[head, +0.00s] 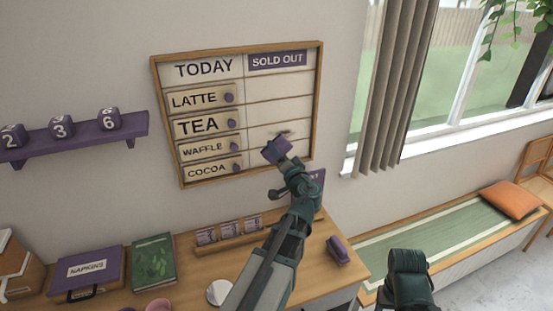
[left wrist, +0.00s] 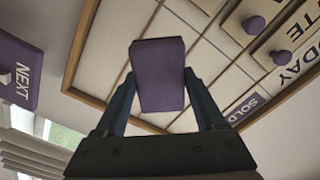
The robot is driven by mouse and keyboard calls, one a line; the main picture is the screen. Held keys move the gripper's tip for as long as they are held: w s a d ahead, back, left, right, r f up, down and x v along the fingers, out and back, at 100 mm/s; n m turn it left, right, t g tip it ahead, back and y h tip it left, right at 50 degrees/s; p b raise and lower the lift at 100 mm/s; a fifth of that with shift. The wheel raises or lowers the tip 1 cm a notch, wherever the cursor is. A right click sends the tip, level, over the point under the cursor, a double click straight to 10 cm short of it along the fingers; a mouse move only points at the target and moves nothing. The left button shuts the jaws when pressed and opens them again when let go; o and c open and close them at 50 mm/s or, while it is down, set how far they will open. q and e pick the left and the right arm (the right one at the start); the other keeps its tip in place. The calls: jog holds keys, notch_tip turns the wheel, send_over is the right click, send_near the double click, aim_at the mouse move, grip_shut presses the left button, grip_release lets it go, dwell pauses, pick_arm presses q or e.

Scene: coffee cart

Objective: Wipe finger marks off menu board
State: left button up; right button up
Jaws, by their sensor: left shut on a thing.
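The menu board (head: 215,127) hangs on the wall in a wooden frame, with "TODAY" and "SOLD OUT" headings and sliding name plates for latte, tea, waffle and cocoa. A dark smudge (head: 287,132) shows in its right column, in the lower half. My left gripper (head: 278,158) is shut on a purple block (head: 276,150) just below the smudge, in front of the right column. In the left wrist view the purple block (left wrist: 158,75) sits between the fingers, with the board (left wrist: 195,70) behind it. I cannot tell whether the block touches the board.
A purple shelf (head: 75,138) with number cubes is left of the board. The counter below holds a napkins box (head: 88,272), a green book (head: 154,262), a card rack (head: 228,236) and another purple item (head: 338,250). A curtain (head: 398,85) hangs to the right.

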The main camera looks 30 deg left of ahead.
aim_at(288, 132)
pick_arm(q)
jog(key=shift+w+a, duration=0.1)
jog(key=shift+w, duration=0.05)
jog(key=shift+x, duration=2.85)
jog(key=shift+x, duration=1)
jog(key=shift+w+d, duration=1.3)
jog(key=shift+w, duration=0.1)
jog(key=shift+w+d, duration=0.95)
jog(key=shift+w, duration=0.35)
jog(key=shift+w+d, duration=0.15)
